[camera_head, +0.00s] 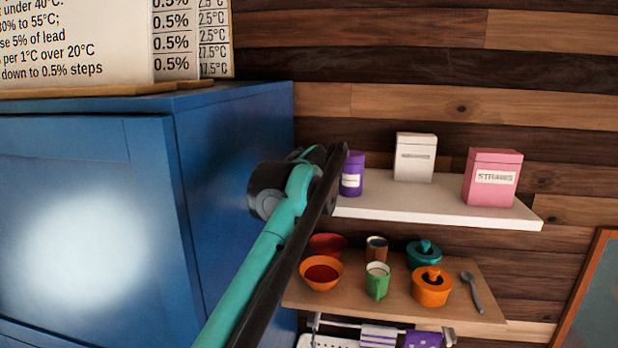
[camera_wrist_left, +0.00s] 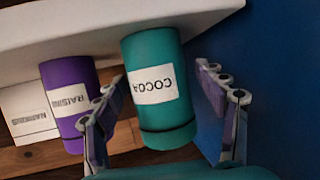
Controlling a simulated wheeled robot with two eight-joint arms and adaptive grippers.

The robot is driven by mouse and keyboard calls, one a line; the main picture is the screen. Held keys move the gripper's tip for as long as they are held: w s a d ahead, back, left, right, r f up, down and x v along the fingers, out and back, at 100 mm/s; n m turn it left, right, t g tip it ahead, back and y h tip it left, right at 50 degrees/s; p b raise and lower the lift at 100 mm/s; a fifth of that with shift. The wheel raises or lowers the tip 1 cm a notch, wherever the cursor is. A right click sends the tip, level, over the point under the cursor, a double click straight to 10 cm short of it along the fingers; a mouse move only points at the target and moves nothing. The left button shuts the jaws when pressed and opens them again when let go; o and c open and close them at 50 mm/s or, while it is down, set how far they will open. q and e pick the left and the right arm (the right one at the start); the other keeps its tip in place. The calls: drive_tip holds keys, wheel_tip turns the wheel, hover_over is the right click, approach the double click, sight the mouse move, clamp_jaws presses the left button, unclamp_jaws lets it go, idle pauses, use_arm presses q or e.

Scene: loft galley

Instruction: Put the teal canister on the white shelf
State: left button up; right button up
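The teal canister, labelled COCOA (camera_wrist_left: 158,112), appears upside down in the left wrist view, with its base over the white shelf (camera_wrist_left: 100,28). It looks upright on the shelf, at the end by the blue cabinet. My left gripper (camera_wrist_left: 162,76) is open around it, one finger on each side, with a visible gap on the cabinet side. In the head view my left arm covers the shelf's left end (camera_head: 430,208) and hides most or all of the canister. My right gripper is in neither view.
A purple canister (camera_head: 351,176) stands close beside my gripper. A white box (camera_head: 415,157) and a pink box (camera_head: 492,178) stand farther right. A blue cabinet (camera_head: 235,165) borders the shelf's left end. A lower wooden shelf (camera_head: 470,310) holds bowls, pots and a mug.

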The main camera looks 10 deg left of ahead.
use_arm(q)
drive_tip(key=shift+r, duration=0.15)
drive_tip(key=b+v, duration=0.3)
drive_tip(key=v, duration=0.9)
